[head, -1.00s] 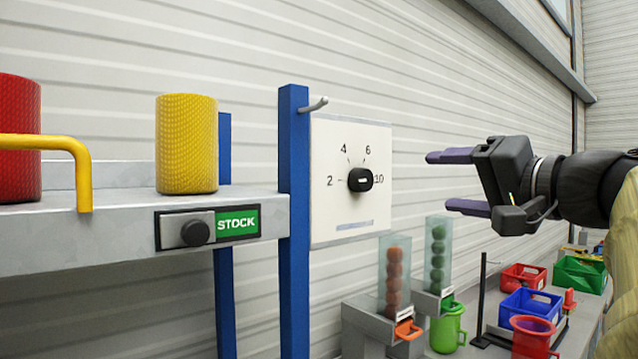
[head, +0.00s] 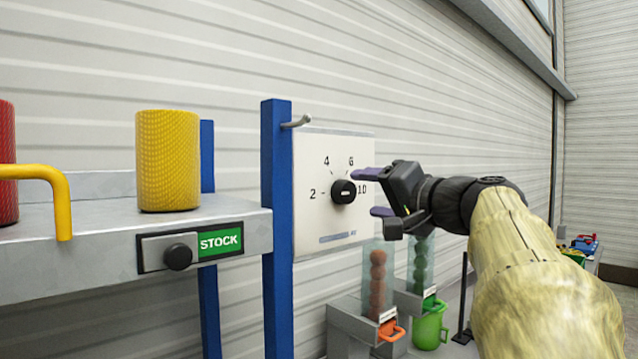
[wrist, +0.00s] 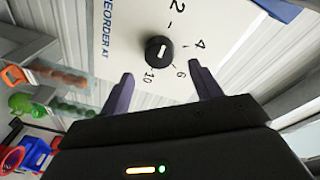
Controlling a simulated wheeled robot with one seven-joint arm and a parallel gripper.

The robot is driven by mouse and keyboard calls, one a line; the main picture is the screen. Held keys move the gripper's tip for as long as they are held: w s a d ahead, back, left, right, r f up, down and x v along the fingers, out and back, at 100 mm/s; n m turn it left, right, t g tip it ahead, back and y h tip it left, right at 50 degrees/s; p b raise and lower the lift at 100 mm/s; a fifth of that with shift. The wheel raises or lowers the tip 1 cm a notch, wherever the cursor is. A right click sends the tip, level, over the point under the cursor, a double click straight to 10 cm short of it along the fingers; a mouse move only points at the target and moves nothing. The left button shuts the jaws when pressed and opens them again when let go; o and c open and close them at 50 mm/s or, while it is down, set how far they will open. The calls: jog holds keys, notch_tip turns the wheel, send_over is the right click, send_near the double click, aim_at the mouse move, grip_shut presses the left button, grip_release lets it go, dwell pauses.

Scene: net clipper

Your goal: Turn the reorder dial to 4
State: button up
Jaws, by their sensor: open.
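The reorder dial is a round black knob (head: 343,191) with a white mark, on a white panel (head: 310,225) printed 2, 4, 6 and 10. In the head view the mark lies on the knob's right side, toward 10. In the wrist view the knob (wrist: 158,51) stands ahead of and between the fingertips, and its mark points toward 10. My gripper (head: 368,193) is open and empty, to the right of the knob. Its purple fingers (wrist: 160,85) appear to stop short of the knob.
A blue post (head: 277,200) with a grey hook (head: 297,122) stands left of the panel. The shelf (head: 100,262) holds a yellow roll (head: 168,160) and a STOCK sign (head: 220,241). Clear dispensers (head: 378,280) and a green mug (head: 430,325) stand below my gripper.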

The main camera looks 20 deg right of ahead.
aim_at(350, 191)
jog(key=p+x, duration=0.1)
jog(key=x, duration=0.4)
jog(key=shift+w+p, duration=0.15)
jog(key=shift+p, duration=0.2)
jog(key=c, duration=1)
